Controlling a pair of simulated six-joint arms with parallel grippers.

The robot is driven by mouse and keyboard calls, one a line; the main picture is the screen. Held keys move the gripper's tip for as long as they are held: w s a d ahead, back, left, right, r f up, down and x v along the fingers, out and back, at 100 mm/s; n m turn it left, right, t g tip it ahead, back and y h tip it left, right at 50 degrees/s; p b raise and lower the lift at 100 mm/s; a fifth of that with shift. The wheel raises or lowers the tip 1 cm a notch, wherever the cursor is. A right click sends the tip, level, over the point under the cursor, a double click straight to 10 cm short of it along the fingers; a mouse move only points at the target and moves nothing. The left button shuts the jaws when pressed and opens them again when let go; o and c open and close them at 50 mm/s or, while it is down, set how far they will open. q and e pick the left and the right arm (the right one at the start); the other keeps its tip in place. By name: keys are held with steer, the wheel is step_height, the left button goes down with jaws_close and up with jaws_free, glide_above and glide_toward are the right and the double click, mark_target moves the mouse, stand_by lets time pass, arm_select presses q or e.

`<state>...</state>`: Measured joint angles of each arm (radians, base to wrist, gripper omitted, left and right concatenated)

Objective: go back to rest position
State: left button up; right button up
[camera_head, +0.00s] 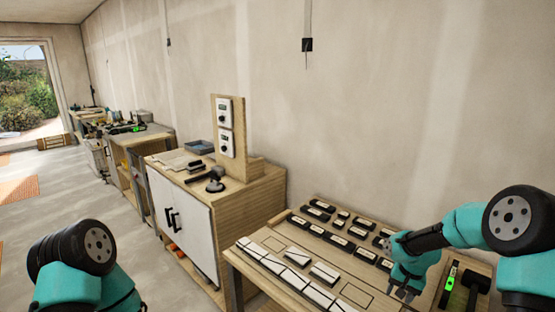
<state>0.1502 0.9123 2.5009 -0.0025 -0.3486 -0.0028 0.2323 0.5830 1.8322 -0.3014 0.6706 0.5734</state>
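My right gripper (400,292) reaches in from the right and points down over the front right part of the wooden work table (265,284). Its two dark fingertips look apart with nothing seen between them. White tiles (273,264) lie in a row along the table's front left, with a separate tile (324,272) behind them. An empty outlined square (356,294) is left of the gripper. Of my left arm only teal and black links show at the bottom left; its gripper is out of view.
Several black labelled pieces (339,241) sit along the table's back. A level with a green light (450,284) and a black tool (476,282) lie at the right, near my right arm. A white-doored cabinet (183,222) with an upright wooden panel (240,140) stands left of the table.

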steer(key=s+a+f, duration=0.1)
steer(key=a, duration=0.3)
steer(key=s+a+g+y, duration=0.1)
steer(key=s+a, duration=0.1)
steer(key=a, duration=0.3)
steer(key=s+a+f+n+g, duration=0.1)
steer(key=s+a, duration=0.1)
steer(key=a, duration=0.2)
steer(key=shift+s+a+f, duration=0.2)
steer(key=shift+a+f, duration=0.15)
steer(key=shift+a, duration=0.05)
steer(key=s+a+f+n+g+h, duration=0.1)
steer(key=s+a+f+g, duration=0.1)
steer(key=s+a+f, duration=0.35)
steer(key=s+a+f+n+g+h, duration=0.1)
steer(key=s+a+f+n+g, duration=0.15)
steer(key=s+a, duration=0.55)
steer(key=s+d+f+t+y, duration=0.3)
steer(key=s+d+f+t, duration=0.1)
steer(key=d+f+t, duration=0.3)
steer(key=shift+s+d+f, duration=0.2)
steer(key=shift+d+f, duration=0.7)
steer(key=shift+d, duration=0.3)
